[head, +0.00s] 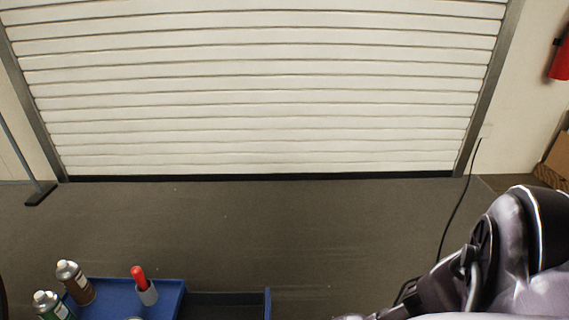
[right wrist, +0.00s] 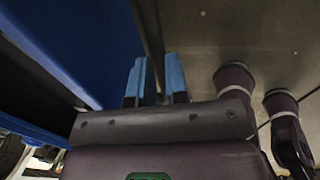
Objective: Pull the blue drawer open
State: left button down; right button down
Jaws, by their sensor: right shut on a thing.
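The blue drawer (head: 267,303) sticks out to the right from under the blue top of the cart (head: 172,291) in the head view. Its dark inside shows between the cart and the drawer's front edge. In the right wrist view, the drawer's blue panel (right wrist: 85,45) fills the upper left. My right gripper (right wrist: 155,78) has blue fingertips on either side of the panel's dark edge and is shut on it. In the head view my right arm comes in at the lower right, and its gripper is out of frame. My left gripper is not in view.
Two spray cans, one brown (head: 75,283) and one green-labelled (head: 50,306), and a red-handled item in a grey cup (head: 146,290) stand on the cart top. The floor (head: 300,230) is clear up to the white shutter (head: 260,100). A black cable (head: 458,210) hangs at right.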

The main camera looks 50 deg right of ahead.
jog(key=c, duration=1.1)
grip_release()
jog(key=shift+f, duration=0.1)
jog(key=shift+r, duration=0.5)
jog(key=r+p, duration=0.1)
jog(key=r, duration=0.2)
jog(key=shift+d+p, duration=0.2)
jog(key=shift+p, duration=0.15)
pick_arm(q)
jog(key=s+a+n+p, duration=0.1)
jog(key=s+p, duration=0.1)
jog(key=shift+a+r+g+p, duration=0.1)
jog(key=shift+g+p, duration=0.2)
jog(key=shift+p, duration=0.05)
pick_arm(e)
jog(key=r, duration=0.2)
jog(key=s+r, duration=0.1)
jog(key=r, duration=0.3)
jog(key=shift+s+d+r, duration=0.35)
jog(key=shift+d, duration=0.05)
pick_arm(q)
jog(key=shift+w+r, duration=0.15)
